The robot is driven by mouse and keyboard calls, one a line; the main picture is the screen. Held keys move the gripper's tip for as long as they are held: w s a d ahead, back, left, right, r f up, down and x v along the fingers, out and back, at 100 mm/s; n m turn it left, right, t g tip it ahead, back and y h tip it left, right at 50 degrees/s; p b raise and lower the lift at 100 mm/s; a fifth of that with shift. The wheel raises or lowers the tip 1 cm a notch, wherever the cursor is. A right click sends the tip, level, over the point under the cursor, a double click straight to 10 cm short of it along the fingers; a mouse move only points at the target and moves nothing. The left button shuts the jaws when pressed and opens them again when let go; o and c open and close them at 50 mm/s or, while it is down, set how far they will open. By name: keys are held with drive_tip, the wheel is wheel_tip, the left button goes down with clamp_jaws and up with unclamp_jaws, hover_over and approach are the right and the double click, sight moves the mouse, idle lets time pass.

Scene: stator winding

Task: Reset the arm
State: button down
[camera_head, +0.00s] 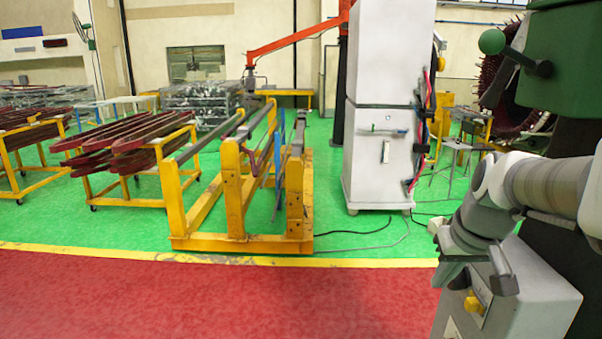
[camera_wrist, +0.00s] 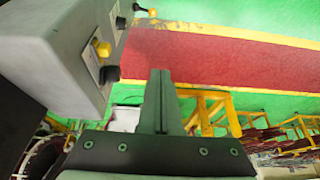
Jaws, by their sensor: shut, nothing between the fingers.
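My arm (camera_head: 535,185) reaches in from the right side of the head view, with grey and white links bent downward. My gripper (camera_wrist: 160,75) shows in the wrist view as two dark grey fingers lying together, with nothing between them. In the head view, the gripper end hangs close to a grey control box (camera_head: 535,295). The same box appears at the upper left of the wrist view (camera_wrist: 60,45), beside the fingers. I cannot tell the exact gap between them.
A yellow frame (camera_head: 235,195) stands left of centre, beside carts of long dark red coils (camera_head: 130,140). A white cabinet (camera_head: 378,150) stands behind. A dark green machine (camera_head: 565,80) is at the right. The red floor strip (camera_head: 200,295) is clear.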

drive_tip(key=s+a+f+b, duration=0.1)
drive_tip(key=s+a+f, duration=0.1)
drive_tip(key=s+a, duration=0.3)
drive_tip(key=s+a+f+t+b, duration=0.1)
drive_tip(key=s+a+f+b, duration=0.1)
drive_tip(key=s, duration=0.8)
drive_tip(key=a+f, duration=0.1)
drive_tip(key=a, duration=0.1)
drive_tip(key=shift+s+a+n, duration=0.3)
drive_tip(key=shift+s+a, duration=0.05)
drive_tip(key=shift+a, duration=0.05)
drive_tip(key=shift+d, duration=0.15)
